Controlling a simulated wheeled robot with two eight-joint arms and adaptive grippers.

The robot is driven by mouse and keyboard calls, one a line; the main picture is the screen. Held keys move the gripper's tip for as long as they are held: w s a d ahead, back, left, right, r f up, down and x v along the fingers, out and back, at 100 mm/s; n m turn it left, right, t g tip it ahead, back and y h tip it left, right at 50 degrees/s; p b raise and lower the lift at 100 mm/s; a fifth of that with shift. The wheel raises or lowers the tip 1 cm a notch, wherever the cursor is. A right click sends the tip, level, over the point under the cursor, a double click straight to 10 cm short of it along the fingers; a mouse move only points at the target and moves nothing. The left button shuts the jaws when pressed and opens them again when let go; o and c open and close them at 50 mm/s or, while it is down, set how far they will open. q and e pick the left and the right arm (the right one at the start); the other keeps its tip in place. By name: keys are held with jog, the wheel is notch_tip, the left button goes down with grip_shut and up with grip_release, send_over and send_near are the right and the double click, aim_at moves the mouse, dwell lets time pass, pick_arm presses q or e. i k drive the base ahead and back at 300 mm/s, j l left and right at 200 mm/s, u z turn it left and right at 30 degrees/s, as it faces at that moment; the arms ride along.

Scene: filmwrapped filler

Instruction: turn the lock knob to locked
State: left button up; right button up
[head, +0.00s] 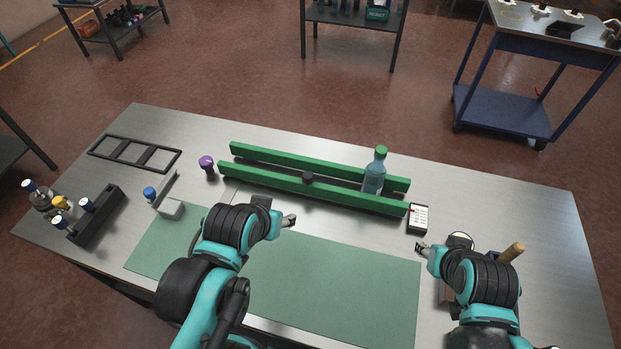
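A small round black knob (308,178) sits at the front green rail, near its middle, and looks like the lock knob. Any mark for its locked side is too small to read. Two long parallel green rails (270,184) run across the table, with a clear bottle with a green cap (373,179) standing between them. My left gripper (288,221) is in front of the rails, below and left of the knob, apart from it. My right gripper (421,248) is near the right end of the green mat. Both look empty; their finger gaps are too small to judge.
A green mat (340,275) covers the front of the table. A purple-topped item (206,163), a grey bracket (169,207), a black frame (115,147) and a black vial rack (97,222) are left.

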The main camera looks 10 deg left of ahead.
aim_at(206, 162)
jog(key=k+j+u, duration=0.25)
jog(key=u, duration=0.2)
jog(key=k+j+u, duration=0.15)
jog(key=j+u, duration=0.35)
jog(key=l, duration=0.1)
